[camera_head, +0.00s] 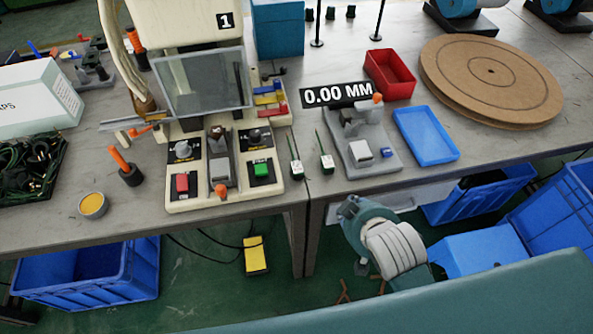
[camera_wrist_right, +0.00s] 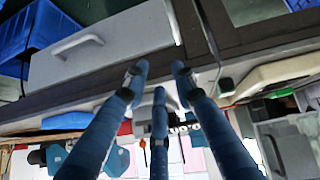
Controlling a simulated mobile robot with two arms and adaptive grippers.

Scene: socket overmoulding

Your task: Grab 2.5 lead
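Two small dark-green and white plugs with thin leads stand on the bench in the head view, a left one (camera_head: 296,168) and a right one (camera_head: 327,161), near the front edge. No 2.5 marking is readable on either. A black tray (camera_head: 58,172) at the far left holds tangled dark green cables (camera_head: 25,168). My right gripper (camera_wrist_right: 160,76) shows in the right wrist view with its fingers spread and nothing between them. In the head view my right arm is in front of the bench edge, and its fingers cannot be made out. My left gripper is not in view.
A cream moulding machine (camera_head: 205,205) stands left of the plugs. A grey measuring fixture (camera_head: 390,157) with a 0.00 MM display (camera_head: 338,93) stands right of them. A blue tray (camera_head: 418,152), a red bin (camera_head: 378,84) and a brown disc (camera_head: 440,62) lie further right.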

